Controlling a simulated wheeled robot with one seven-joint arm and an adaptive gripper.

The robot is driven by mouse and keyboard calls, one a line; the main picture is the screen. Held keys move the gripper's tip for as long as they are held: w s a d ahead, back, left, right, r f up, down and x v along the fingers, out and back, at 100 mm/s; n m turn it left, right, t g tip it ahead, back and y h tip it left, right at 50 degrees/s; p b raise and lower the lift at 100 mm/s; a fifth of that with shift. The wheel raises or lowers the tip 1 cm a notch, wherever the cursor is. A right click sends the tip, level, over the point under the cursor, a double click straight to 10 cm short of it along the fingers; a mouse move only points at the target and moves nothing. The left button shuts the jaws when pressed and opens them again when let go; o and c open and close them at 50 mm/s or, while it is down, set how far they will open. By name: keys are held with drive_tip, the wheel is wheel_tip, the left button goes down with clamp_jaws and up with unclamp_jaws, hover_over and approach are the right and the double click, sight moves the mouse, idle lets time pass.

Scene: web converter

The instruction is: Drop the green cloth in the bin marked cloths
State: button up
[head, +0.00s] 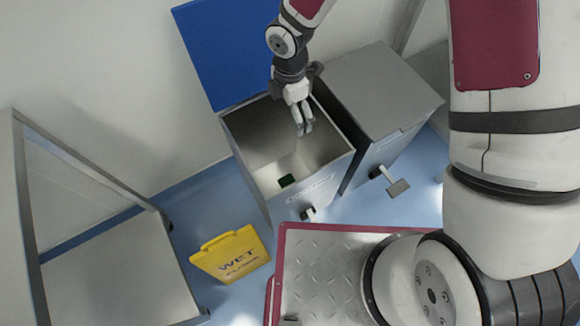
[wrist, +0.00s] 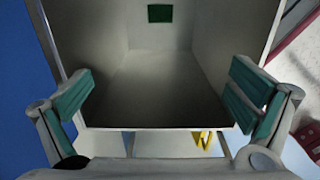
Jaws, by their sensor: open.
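A small dark green cloth (head: 287,181) lies low inside the open grey bin (head: 232,136), near its front wall. It also shows in the wrist view as a flat green rectangle (wrist: 160,13) at the top. The label on the bin's front is too small to read. My gripper (head: 304,130) is over the bin's mouth, above and apart from the cloth. In the wrist view my gripper (wrist: 162,95) has its fingers spread wide with nothing between them, and the bin's interior shows beyond.
The bin's blue lid (head: 225,50) stands raised against the wall. A closed grey bin (head: 375,85) with a pedal stands close on the right. A yellow wet-floor sign (head: 231,254) is on the blue floor at front left. A metal-framed cart (head: 115,270) stands at far left.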

wheel_tip(320, 180, up, 12)
idle(0.6)
